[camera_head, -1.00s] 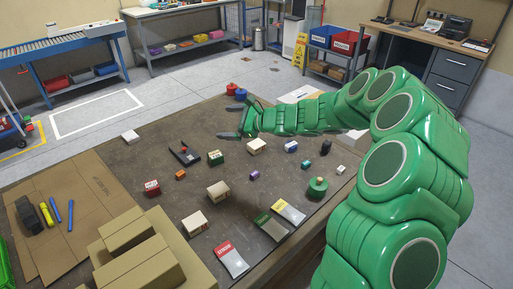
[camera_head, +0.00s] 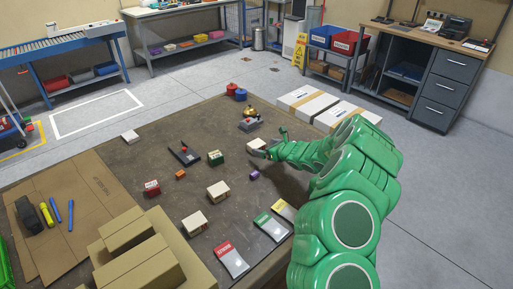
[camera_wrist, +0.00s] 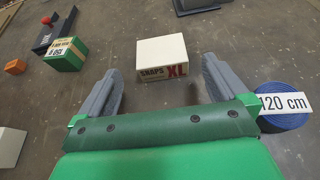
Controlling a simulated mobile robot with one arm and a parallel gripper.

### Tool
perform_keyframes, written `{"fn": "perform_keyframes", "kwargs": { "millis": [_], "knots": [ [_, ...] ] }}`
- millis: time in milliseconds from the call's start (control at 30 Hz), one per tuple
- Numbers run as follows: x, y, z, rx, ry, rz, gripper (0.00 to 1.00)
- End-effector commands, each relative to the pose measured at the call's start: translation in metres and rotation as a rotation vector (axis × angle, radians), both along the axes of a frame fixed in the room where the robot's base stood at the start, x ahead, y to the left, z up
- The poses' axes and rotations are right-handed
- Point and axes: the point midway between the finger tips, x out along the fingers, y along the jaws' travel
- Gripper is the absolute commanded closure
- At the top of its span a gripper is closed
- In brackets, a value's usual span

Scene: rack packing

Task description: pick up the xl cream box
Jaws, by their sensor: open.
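The xl cream box (camera_wrist: 162,60) lies on the brown table, with "SNAPS XL" printed on the side facing my wrist camera. It also shows in the head view (camera_head: 256,143), right at the tips of my gripper. My gripper (camera_wrist: 160,82) is open, its two grey fingers apart and nothing between them. In the wrist view the box is just ahead of the fingertips, roughly centred between them. In the head view my gripper (camera_head: 262,152) is low over the table, and whether it touches the box is unclear.
A green-and-white box (camera_wrist: 65,54) and an orange cube (camera_wrist: 15,66) lie left of the cream box. A blue tape roll (camera_wrist: 285,118) labelled "120 cm" lies by the right finger. Other cream boxes (camera_head: 218,190) and a purple cube (camera_head: 254,174) lie nearer.

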Motion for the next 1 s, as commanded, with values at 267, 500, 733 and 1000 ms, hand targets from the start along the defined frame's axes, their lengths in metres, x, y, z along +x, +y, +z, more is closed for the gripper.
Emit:
{"fn": "perform_keyframes", "kwargs": {
  "millis": [267, 500, 733, 1000],
  "knots": [
    [0.013, 0.012, -0.008, -0.002, -0.002, 0.003, 0.00],
    [0.021, 0.019, -0.012, -0.002, -0.003, 0.004, 0.00],
    [0.034, 0.030, -0.025, -0.003, 0.000, 0.004, 0.00],
    [0.049, 0.042, -0.030, -0.002, -0.003, 0.002, 0.00]
  ]
}}
